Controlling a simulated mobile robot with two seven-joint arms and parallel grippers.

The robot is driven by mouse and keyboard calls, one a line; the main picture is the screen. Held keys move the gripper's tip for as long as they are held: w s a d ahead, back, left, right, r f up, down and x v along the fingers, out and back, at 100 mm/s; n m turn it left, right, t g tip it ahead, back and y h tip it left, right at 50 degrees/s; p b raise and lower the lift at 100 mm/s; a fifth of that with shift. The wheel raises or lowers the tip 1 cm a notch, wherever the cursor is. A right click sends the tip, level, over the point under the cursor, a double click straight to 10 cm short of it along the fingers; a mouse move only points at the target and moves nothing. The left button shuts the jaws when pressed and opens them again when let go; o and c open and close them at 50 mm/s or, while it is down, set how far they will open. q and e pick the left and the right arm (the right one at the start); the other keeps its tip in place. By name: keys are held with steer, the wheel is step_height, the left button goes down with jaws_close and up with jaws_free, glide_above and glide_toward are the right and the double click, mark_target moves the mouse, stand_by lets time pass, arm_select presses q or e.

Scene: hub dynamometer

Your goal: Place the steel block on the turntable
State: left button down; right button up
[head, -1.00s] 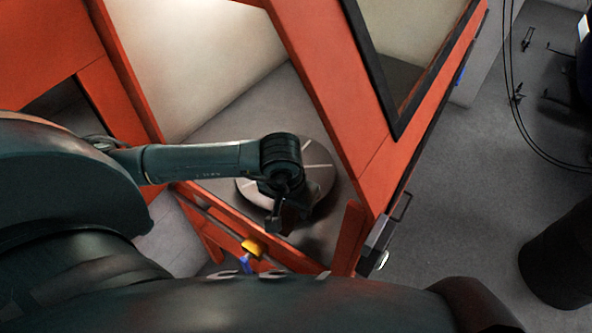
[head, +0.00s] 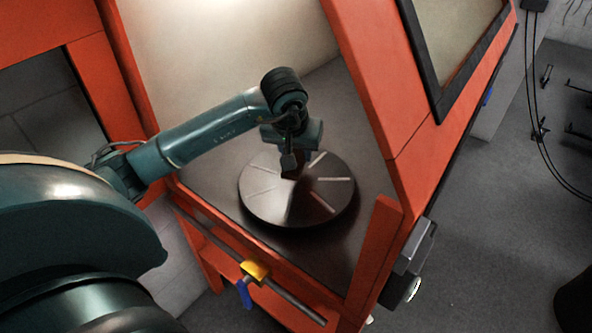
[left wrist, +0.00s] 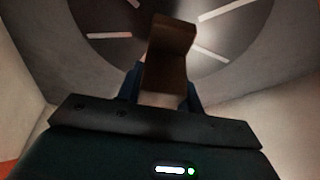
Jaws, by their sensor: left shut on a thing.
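The turntable (head: 325,190) is a round dark disc with light radial marks, on the floor of an orange-framed enclosure. It also fills the top of the left wrist view (left wrist: 105,15). My left gripper (head: 289,163) hangs over the far part of the disc. It is shut on the steel block (left wrist: 170,50), a brownish block sticking out between the fingers toward the disc. In the head view the block is small, dark and mostly hidden by the gripper. I cannot tell whether it touches the disc. My right gripper is not in view.
Orange posts (head: 372,95) frame the enclosure opening. A bar with a yellow and blue clamp (head: 253,271) crosses its front edge. A grey box (head: 410,250) is fixed outside the right post. Cables hang at the far right. The right side of the disc is clear.

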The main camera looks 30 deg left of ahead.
arm_select(q)
steer(key=shift+f, duration=2.35)
steer(key=shift+f, duration=0.2)
steer(key=c, duration=0.9)
jaws_free()
steer(key=v, duration=1.1)
steer(key=shift+s+d+r, duration=0.1)
steer(key=shift+s+r, duration=0.15)
steer(key=shift+r, duration=0.35)
